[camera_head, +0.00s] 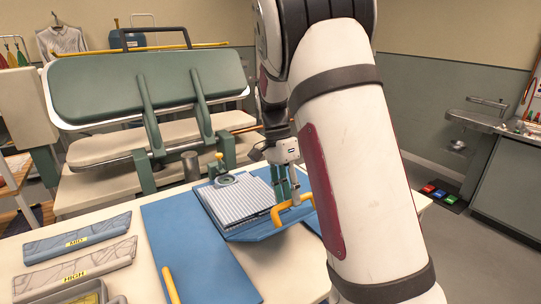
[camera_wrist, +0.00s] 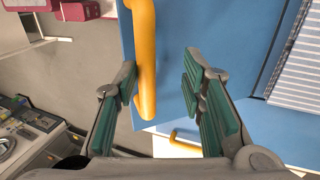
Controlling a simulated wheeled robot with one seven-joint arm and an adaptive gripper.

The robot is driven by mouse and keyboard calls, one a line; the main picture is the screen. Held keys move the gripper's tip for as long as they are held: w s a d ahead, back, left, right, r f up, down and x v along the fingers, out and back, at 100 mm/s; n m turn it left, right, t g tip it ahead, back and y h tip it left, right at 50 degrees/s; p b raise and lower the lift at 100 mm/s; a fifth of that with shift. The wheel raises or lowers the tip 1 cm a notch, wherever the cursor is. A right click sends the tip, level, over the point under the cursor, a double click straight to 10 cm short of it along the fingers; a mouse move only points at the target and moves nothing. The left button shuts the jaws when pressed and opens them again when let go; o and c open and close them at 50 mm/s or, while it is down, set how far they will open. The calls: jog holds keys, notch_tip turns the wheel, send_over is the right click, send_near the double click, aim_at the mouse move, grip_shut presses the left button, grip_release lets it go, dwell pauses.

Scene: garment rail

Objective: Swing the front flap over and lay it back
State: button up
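A blue folding board lies on the pale table. Its near-right flap (camera_head: 262,233) bears a yellow handle (camera_head: 292,211) and lies beside a folded striped garment (camera_head: 238,203). My gripper (camera_head: 284,186) is over this handle, fingers pointing down. In the wrist view my gripper (camera_wrist: 161,75) is open, with green pads. The yellow handle (camera_wrist: 146,62) runs between the two fingers, closer to the left one; it is not clamped. The blue flap (camera_wrist: 175,25) lies behind it. My arm hides the flap's right side in the head view.
A large blue panel (camera_head: 195,245) with another yellow handle (camera_head: 170,285) lies to the left. A green-padded press (camera_head: 150,85) stands behind the table.

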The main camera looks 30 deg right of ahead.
jog(key=w+r+b, duration=0.3)
jog(key=w+r, duration=0.6)
jog(key=w, duration=0.1)
jog(key=shift+w+a+r+b, duration=0.15)
jog(key=shift+w+a+b, duration=0.05)
jog(key=shift+w+b, duration=0.1)
dwell(1.1)
dwell(0.6)
jog(key=s+f+t+p, duration=0.1)
jog(key=s+f+p, duration=0.4)
jog(key=s, duration=0.4)
jog(key=s+f+t+p, duration=0.1)
jog(key=s+f+p, duration=0.5)
jog(key=s, duration=0.3)
jog(key=s+f, duration=0.1)
jog(key=f, duration=0.3)
jog(key=s+f+p, duration=0.1)
jog(key=f, duration=0.4)
jog(key=s+f+p, duration=0.1)
jog(key=f, duration=0.3)
jog(key=shift+a+f, duration=0.15)
jog(key=shift+f, duration=0.15)
jog(key=shift+c, duration=0.4)
grip_shut()
